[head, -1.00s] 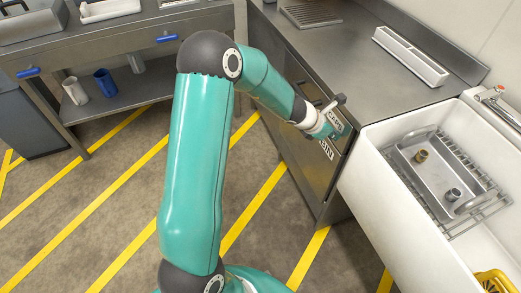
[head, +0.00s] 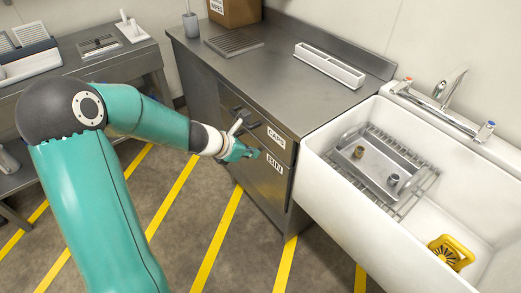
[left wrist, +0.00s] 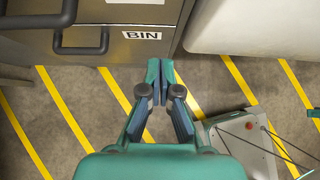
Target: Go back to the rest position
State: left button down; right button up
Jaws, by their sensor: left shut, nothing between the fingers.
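My left gripper (head: 250,153) is in front of the steel cabinet (head: 185,42), by the drawers labelled CAPS (head: 276,137) and BIN (head: 274,163). It is shut and empty; in the left wrist view its fingertips (left wrist: 166,70) meet over the floor, below the BIN drawer front (left wrist: 142,45). The gripper looks apart from the drawer handles. My left arm comes in from the left of the head view, bent at the elbow. My right gripper shows in neither view.
A white sink (head: 345,213) stands right of the cabinet. It holds a wire rack (head: 412,200), a metal tray (head: 372,168) with two small fittings, and a yellow item (head: 451,252). A white divided holder (head: 330,66) is on the counter. Striped floor (head: 225,265) is open in front.

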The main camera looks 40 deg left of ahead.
pick_arm(q)
jog(key=s+d+f+m+g+h+p, duration=0.1)
jog(key=d+f+g+p, duration=0.1)
jog(key=d, duration=0.4)
jog(key=s+d+f+m+g+h+p, duration=0.1)
jog(key=d+f+m+h+p, duration=0.15)
jog(key=d, duration=0.25)
jog(key=s+d+f+m+g+p, duration=0.1)
jog(key=s+d+f+m, duration=0.2)
jog(key=m, duration=0.6)
jog(key=s+d+f+m+g+y+p, duration=0.1)
jog(key=s+d+f+m, duration=0.3)
jog(key=s+m, duration=0.4)
jog(key=s+d+f+m+g+y+p, duration=0.1)
jog(key=s+d+m, duration=0.4)
jog(key=m, duration=0.5)
notch_tip(320, 180, down, 2)
jog(key=shift+s+d+f+g+p, duration=0.15)
jog(key=shift+s+d+g+p, duration=0.15)
jog(key=shift+d+g+p, duration=0.55)
jog(key=shift+a, duration=0.25)
